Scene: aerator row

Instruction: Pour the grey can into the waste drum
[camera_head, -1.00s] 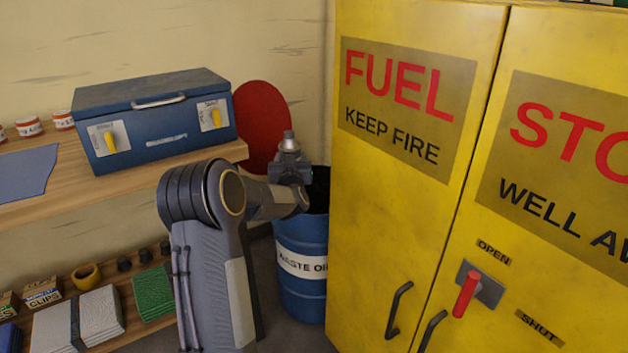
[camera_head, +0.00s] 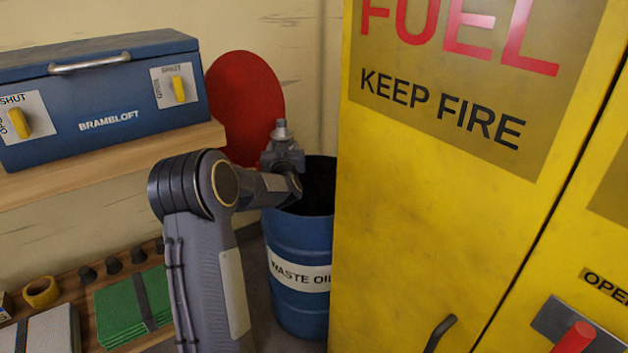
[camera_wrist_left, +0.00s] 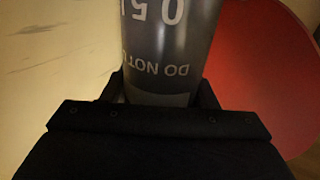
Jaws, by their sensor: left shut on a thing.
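The blue waste drum (camera_head: 288,240), labelled WASTE OIL, stands on the floor with its dark open top showing. My left gripper (camera_wrist_left: 160,92) is shut on the grey can (camera_wrist_left: 168,55), whose printed text appears upside down in the left wrist view. In the head view my left wrist is beside and slightly above the drum's left rim. The can's full outline and its mouth are hard to make out there, so I cannot tell its tilt. My right gripper is not in view.
A yellow fuel cabinet (camera_head: 420,210) stands close on the drum's right. A red disc (camera_head: 245,100) stands upright behind the drum. A blue box (camera_head: 105,95) sits on a wooden shelf (camera_head: 110,160) at left. A lower shelf holds a green stack (camera_head: 130,305) and a yellow roll (camera_head: 41,292).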

